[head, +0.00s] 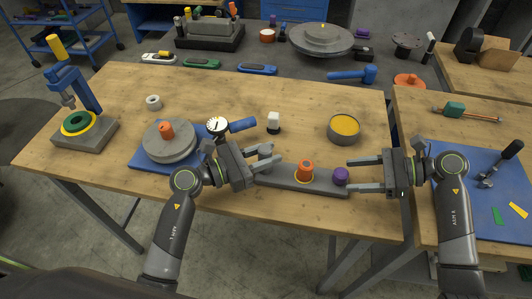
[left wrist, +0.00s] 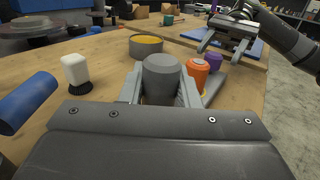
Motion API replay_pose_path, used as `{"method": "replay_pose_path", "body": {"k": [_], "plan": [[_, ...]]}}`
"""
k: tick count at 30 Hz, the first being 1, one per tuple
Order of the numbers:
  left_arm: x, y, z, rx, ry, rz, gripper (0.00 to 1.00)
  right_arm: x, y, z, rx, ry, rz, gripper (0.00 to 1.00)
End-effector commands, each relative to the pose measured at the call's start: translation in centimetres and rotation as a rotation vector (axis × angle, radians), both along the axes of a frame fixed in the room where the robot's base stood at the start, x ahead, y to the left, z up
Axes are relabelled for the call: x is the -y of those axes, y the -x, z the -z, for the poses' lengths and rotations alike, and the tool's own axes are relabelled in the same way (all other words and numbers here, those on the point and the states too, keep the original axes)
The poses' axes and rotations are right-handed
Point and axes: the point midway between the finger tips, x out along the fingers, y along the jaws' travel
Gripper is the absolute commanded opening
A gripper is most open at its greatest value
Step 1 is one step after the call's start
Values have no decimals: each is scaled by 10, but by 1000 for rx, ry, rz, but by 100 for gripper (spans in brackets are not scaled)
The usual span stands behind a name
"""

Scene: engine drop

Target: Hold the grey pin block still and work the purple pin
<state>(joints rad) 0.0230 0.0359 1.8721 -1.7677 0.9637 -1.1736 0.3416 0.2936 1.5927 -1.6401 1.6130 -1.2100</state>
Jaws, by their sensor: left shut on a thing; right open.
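The grey pin block (head: 318,185) is a long flat bar lying near the table's front edge. An orange pin (head: 305,170) with a yellow ring at its base stands on its middle, and the purple pin (head: 341,176) stands at its right end. My left gripper (head: 268,160) is shut on a grey cylinder (left wrist: 163,78) at the block's left end. The orange pin (left wrist: 196,74) and purple pin (left wrist: 213,61) stand beyond it in the left wrist view. My right gripper (head: 350,174) is open, its fingertips just right of the purple pin, one on the far side and one on the near side.
A dial gauge (head: 217,125) and a grey disc (head: 169,141) on a blue base are to the left. A second table with a blue mat (head: 475,190) is at right.

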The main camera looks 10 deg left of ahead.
Motion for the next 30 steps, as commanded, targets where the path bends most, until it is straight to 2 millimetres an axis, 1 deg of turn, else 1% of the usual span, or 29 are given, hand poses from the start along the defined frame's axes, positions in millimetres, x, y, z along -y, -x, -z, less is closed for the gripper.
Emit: {"method": "replay_pose_path", "body": {"k": [1, 3, 7, 12, 19, 30], "plan": [[0, 0, 0, 0, 0, 0, 0, -7, 0, 2, -1, -4, -1, 56], [0, 0, 0, 0, 0, 0, 0, -13, 0, 5, -1, -3, -1, 56], [0, 0, 0, 0, 0, 0, 0, -22, 0, 8, -1, -2, 0, 56], [0, 0, 0, 0, 0, 0, 0, -26, 0, 10, -1, 0, 0, 56], [0, 0, 0, 0, 0, 0, 0, -26, 0, 10, -1, 0, 0, 56], [0, 0, 0, 0, 0, 0, 0, -26, 0, 10, 0, 0, 0, 9]]}}
